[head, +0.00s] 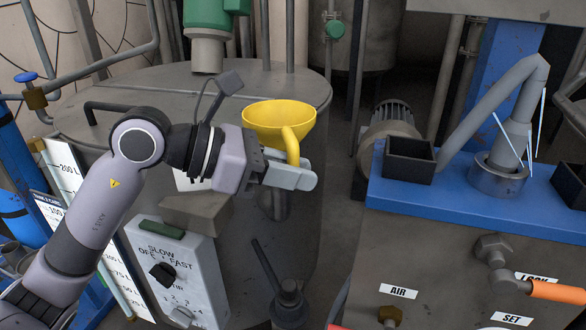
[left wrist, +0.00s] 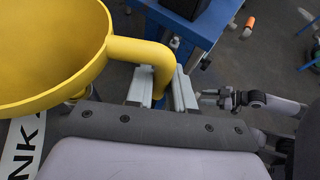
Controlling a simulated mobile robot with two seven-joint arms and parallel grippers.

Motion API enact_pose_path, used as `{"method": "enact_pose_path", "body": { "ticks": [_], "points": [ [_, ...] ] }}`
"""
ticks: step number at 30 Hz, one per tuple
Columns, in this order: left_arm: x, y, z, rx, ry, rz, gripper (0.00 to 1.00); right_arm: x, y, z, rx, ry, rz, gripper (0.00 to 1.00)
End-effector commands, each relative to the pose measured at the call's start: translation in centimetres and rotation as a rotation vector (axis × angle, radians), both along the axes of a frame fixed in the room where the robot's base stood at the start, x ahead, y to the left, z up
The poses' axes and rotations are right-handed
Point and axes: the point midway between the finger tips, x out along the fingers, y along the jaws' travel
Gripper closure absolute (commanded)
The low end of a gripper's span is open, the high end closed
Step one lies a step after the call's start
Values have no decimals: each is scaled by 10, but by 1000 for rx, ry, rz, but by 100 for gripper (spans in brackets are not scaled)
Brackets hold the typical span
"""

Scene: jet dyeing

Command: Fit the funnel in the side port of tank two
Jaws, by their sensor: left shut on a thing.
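The yellow funnel (head: 275,116) is held with its wide mouth up, in front of a large grey tank (head: 105,122). My left gripper (head: 291,175) is shut on the funnel's bent handle. In the left wrist view the handle of the funnel (left wrist: 50,48) runs down between the two fingers (left wrist: 163,92). A grey stub (head: 276,204) shows below the funnel at the tank's side, partly hidden by my gripper; I cannot tell if the funnel's lower end touches it. What seems to be my right gripper (left wrist: 212,98) is small at the right of the left wrist view, its jaws unclear.
A control box (head: 180,265) with knobs stands below my left arm. A blue bench (head: 470,205) at the right bears a black bin (head: 408,160) and a grey pipe. A dark lever (head: 268,268) rises below the gripper. A green fitting (head: 208,35) hangs above the tank.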

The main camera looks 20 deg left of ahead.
Motion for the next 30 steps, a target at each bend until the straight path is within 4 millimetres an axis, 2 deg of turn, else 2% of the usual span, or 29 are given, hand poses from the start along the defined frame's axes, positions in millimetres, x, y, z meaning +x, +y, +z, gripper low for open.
{"method": "enact_pose_path", "body": {
  "ticks": [15,25,26,27,28,30],
  "points": [
    [0,0,-14,0,-1,0,100,0,0,-12,-1,-1,1,57],
    [0,0,-15,0,-1,0,100,0,-1,-13,-5,-1,4,57],
    [0,0,-15,0,-1,0,75,0,-1,-13,-5,-1,4,57],
    [0,0,-15,0,-1,0,62,0,-1,-13,-5,-1,4,57],
    [0,0,-15,0,-1,0,52,0,-1,-13,-5,-1,4,57],
    [0,0,-15,0,-1,0,48,0,-2,-13,-6,-2,5,57]
  ]
}}
